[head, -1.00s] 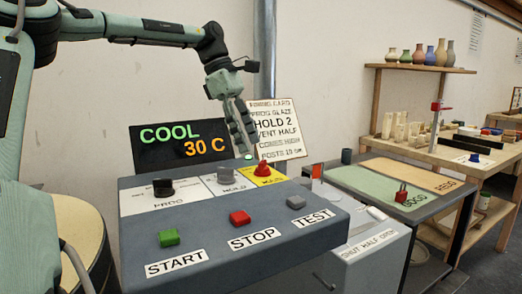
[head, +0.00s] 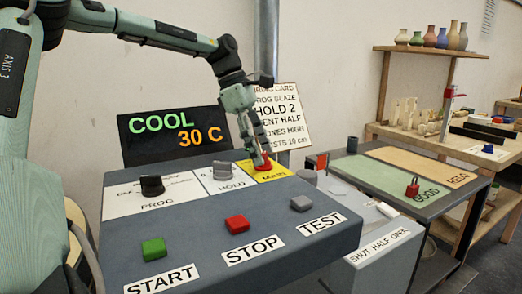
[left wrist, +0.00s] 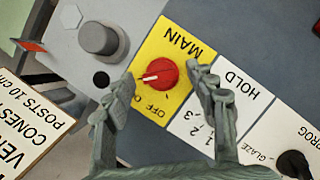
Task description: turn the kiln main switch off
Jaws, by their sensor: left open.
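The kiln main switch is a red round knob (left wrist: 165,72) on a yellow plate marked MAIN (left wrist: 188,48). A white pointer mark on the knob points left in the left wrist view, where printed position labels are partly hidden by a finger. In the head view the knob (head: 263,166) is partly covered by my left gripper (head: 261,158). The left gripper's fingers are apart, one on each side of the knob in the left wrist view (left wrist: 162,75). I cannot tell whether they touch it. The display (head: 175,134) reads COOL 30 C. My right gripper is out of view.
The sloped panel also holds a black PROG knob (head: 152,185), a grey HOLD knob (head: 222,168), and green START (head: 153,248), red STOP (head: 236,224) and grey TEST (head: 302,203) buttons. A firing card (head: 282,118) stands behind. A bench (head: 350,165) is to the right.

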